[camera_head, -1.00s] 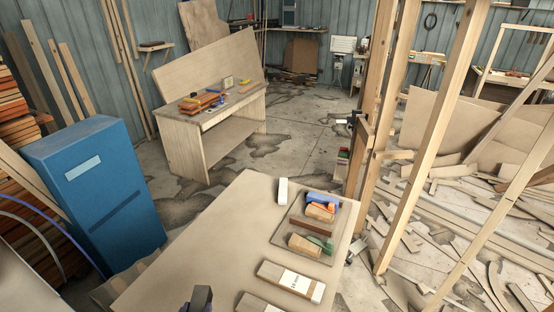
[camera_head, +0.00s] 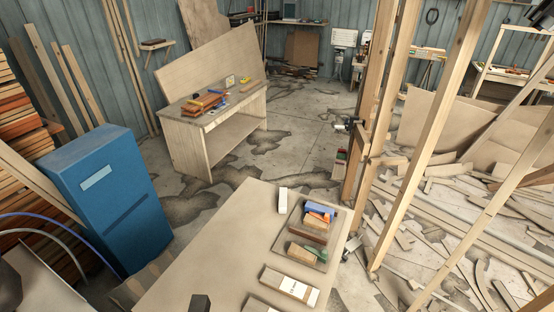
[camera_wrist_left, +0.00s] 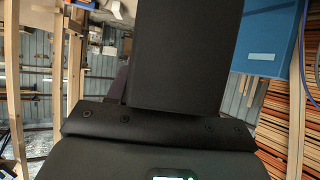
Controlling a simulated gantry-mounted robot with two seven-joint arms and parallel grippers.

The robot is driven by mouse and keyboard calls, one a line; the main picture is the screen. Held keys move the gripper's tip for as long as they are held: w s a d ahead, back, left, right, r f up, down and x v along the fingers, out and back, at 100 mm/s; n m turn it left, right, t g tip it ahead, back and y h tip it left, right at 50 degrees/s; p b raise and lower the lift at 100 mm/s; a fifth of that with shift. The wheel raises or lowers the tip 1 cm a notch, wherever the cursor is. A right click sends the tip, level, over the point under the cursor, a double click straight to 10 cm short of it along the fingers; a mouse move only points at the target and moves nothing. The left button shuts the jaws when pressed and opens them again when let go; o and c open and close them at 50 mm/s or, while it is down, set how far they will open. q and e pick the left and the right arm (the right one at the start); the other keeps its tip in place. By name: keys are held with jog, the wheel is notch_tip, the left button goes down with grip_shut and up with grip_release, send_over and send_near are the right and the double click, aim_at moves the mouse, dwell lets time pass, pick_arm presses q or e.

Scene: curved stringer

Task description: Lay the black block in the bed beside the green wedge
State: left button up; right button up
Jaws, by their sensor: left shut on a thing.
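The black block (camera_head: 200,303) shows at the bottom edge of the head view, cut off, over the near part of the table. In the left wrist view the black block (camera_wrist_left: 185,55) fills the middle, in front of my left gripper (camera_wrist_left: 122,85). That gripper is shut on it; the block hides most of the fingers. The green wedge (camera_head: 318,251) lies by a wooden block (camera_head: 300,253) at the near end of the grey tray (camera_head: 345,222). A brown strip (camera_head: 307,236) lies farther up the tray. My right gripper is not clearly seen.
Blue, orange and wooden pieces (camera_head: 316,213) fill the tray's far end. A white block (camera_head: 283,200) stands beside the tray. A labelled wooden block (camera_head: 290,285) lies nearer. The table's left part (camera_head: 225,240) is clear. Wooden posts (camera_head: 385,150) rise beyond its right side.

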pick_arm(q)
jog(key=f, duration=0.2)
jog(key=s+f, duration=0.1)
jog(key=shift+a, duration=0.35)
jog(key=w+d+f+b, duration=0.2)
jog(key=f+b, duration=0.2)
jog(key=f, duration=0.1)
jog(key=w+d+f+b, duration=0.2)
jog(key=d+f+b, duration=0.1)
jog(key=f+b, duration=0.25)
jog(key=w+d+f+b, duration=0.3)
jog(key=w+d+b, duration=0.55)
jog(key=b, duration=0.55)
send_over(223, 308)
jog(key=s+d, duration=0.1)
jog(key=s, duration=0.1)
jog(key=shift+m+h, duration=0.3)
notch_tip(223, 308, down, 6)
jog(key=shift+d+f, duration=0.1)
jog(key=shift+f, duration=2.15)
jog(key=shift+f, duration=0.1)
